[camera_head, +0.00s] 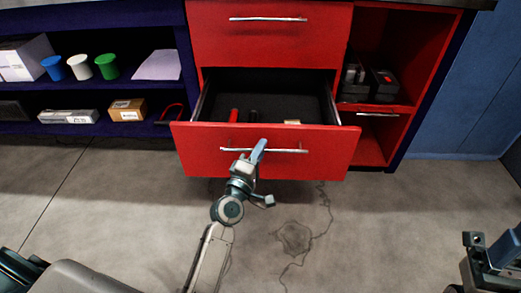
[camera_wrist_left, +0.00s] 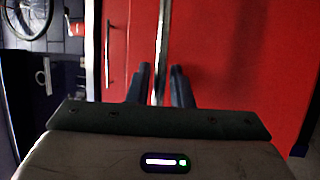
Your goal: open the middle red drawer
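The middle red drawer (camera_head: 200,151) stands pulled out of its cabinet, and its dark inside shows. Its silver bar handle (camera_head: 288,151) runs across the front. My right gripper (camera_head: 489,240) is at the lower right, open and empty, far from the drawer.
The closed upper red drawer (camera_head: 225,42) is above. A red tool (camera_head: 233,115) and other small items lie in the open drawer. Shelves on the left hold cups (camera_head: 80,67) and boxes (camera_head: 127,109). Black cases (camera_head: 382,84) sit in the right cubby.

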